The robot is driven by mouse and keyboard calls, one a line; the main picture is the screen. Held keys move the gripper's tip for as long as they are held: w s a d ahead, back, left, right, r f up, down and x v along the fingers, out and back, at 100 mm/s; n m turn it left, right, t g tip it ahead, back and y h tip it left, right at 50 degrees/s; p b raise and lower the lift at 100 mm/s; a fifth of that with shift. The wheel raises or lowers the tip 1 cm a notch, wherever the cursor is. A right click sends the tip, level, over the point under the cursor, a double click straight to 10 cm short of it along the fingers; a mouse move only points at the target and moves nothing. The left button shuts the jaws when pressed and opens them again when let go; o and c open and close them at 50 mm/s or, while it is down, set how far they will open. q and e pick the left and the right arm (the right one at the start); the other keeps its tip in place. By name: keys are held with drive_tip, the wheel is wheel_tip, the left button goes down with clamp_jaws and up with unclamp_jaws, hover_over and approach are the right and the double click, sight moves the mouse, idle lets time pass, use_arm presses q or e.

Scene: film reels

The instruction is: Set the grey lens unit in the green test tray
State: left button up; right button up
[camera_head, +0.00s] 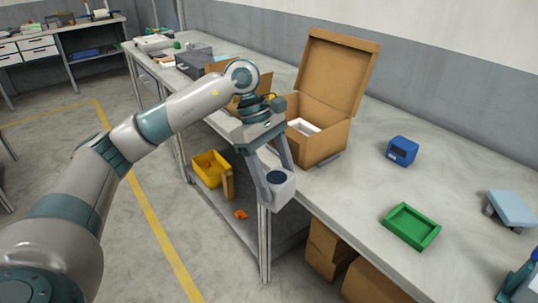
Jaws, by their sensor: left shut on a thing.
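The grey lens unit (284,189) is a small light-grey block with a dark round lens on its upper face. My left gripper (271,182) is shut on it, with one finger on each side. It holds the unit beside the front edge of the workbench, left of the tray. The green test tray (411,208) is a shallow, empty rectangular tray on the bench, to the right of the unit and clear of it.
An open cardboard box (322,147) with white packing stands on the workbench (352,185) behind the gripper. A blue device (402,151) sits behind the tray, and a pale blue block (511,207) lies to its right. A yellow bin (208,171) is on the lower shelf.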

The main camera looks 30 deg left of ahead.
sight(282, 196)
use_arm(q)
drive_tip(key=s+d+f+m, duration=0.1)
drive_tip(key=m, duration=0.1)
drive_tip(key=s+d+f+m+g, duration=0.1)
drive_tip(key=f+m, duration=0.1)
drive_tip(key=s+d+f+m+g+y, duration=0.1)
drive_tip(key=f+m, duration=0.1)
drive_tip(key=shift+d+m+b, duration=0.25)
drive_tip(key=shift+m+b, duration=0.05)
drive_tip(key=s+d+f+m+g+y, duration=0.1)
drive_tip(key=s+d+f+m+y, duration=0.2)
drive_tip(key=m, duration=0.6)
wheel_tip(282, 196, down, 3)
drive_tip(key=s, duration=0.2)
drive_tip(key=shift+s+m+g+y+b, duration=0.3)
drive_tip(key=shift+s+m+g+b, duration=0.1)
use_arm(e)
drive_tip(key=shift+s+d+f+g, duration=0.3)
drive_tip(key=shift+s+d+g, duration=0.3)
drive_tip(key=shift+s+d, duration=0.15)
